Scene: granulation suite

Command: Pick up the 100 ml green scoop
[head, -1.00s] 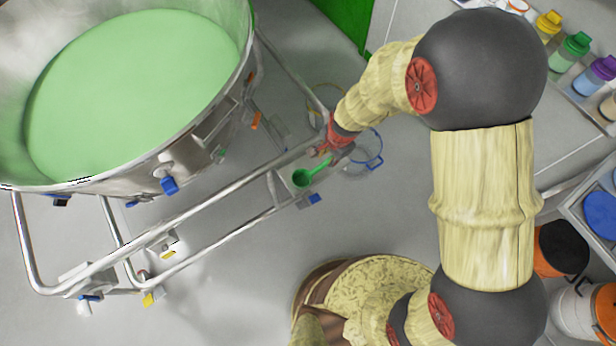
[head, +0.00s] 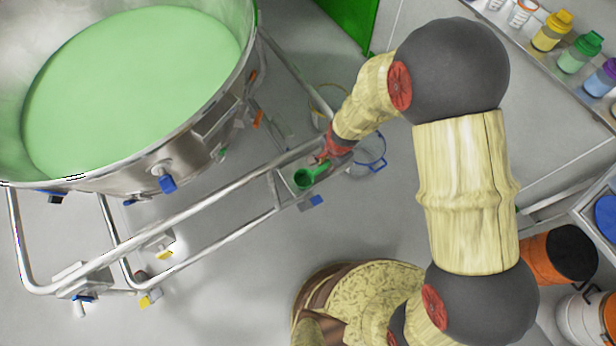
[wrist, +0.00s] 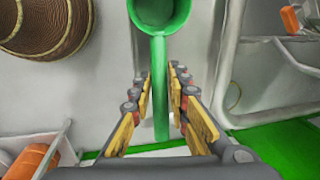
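The green scoop (head: 307,178) lies on a small grey plate (head: 285,189) on the metal frame of the cart. In the wrist view the scoop's handle (wrist: 159,85) runs down between the two fingers, with its bowl at the top edge, beyond the fingertips. My gripper (head: 325,157) is at the handle end of the scoop. In the wrist view my gripper (wrist: 160,73) is open, with a narrow gap seen on each side of the handle. The scoop's volume marking cannot be read.
A large steel bowl (head: 178,157) of green material stands at the left. Cart rails (head: 200,205) run close beside the scoop. A blue wire hoop (head: 381,163) is right of my gripper. Bottles (head: 552,31) and tubs (head: 560,252) stand at the right. Grey floor lies open below the cart.

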